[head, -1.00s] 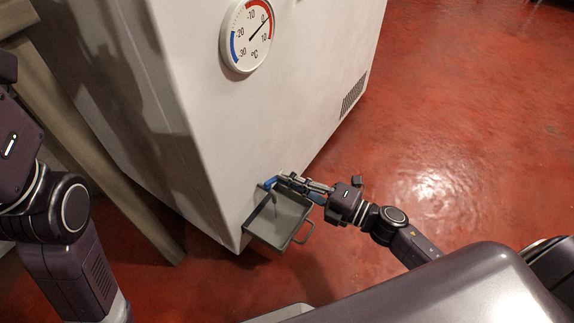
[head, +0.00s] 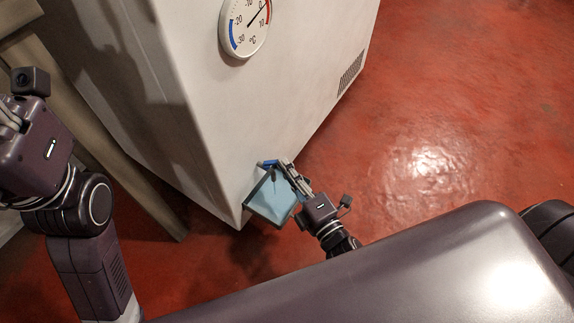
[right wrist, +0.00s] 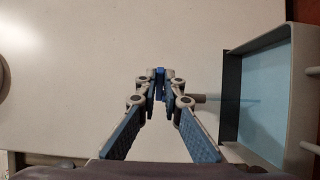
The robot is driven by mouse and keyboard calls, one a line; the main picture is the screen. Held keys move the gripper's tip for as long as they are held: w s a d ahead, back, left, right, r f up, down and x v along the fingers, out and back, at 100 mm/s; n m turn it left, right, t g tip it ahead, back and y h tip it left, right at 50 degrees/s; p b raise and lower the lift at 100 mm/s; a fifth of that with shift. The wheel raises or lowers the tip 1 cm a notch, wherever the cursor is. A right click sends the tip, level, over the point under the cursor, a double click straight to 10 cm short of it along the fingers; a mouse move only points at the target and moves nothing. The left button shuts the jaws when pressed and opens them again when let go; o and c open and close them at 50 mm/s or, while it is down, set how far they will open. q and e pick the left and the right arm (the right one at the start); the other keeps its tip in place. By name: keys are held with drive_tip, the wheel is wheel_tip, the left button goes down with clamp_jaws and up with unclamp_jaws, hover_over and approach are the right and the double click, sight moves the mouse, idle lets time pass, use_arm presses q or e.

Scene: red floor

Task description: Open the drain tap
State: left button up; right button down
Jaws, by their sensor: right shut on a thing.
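The drain tap has a blue handle (head: 267,163) low on the white freezer's (head: 240,110) side. My right gripper (head: 284,168) reaches it from the lower right. In the right wrist view its fingers (right wrist: 161,88) are closed together on the blue handle, which is mostly hidden between them. A short grey spout (right wrist: 200,98) points right from there towards the tray. The grey tray (right wrist: 276,42) sits below the tap in the head view and holds a light blue surface, like water (head: 272,197). My left gripper (head: 10,118) is cut off at the left edge; its fingertips are out of frame.
A round thermometer dial (head: 245,28) is on the freezer above the tap. A wooden post or beam (head: 110,165) stands at the left. The red floor (head: 440,120) to the right is clear.

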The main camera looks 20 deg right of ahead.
idle(0.4)
drive_tip(key=c, duration=2.1)
unclamp_jaws()
drive_tip(key=shift+s, duration=0.15)
drive_tip(key=s, duration=0.2)
drive_tip(key=s+d, duration=0.1)
drive_tip(key=s, duration=0.4)
drive_tip(key=shift+d, duration=0.15)
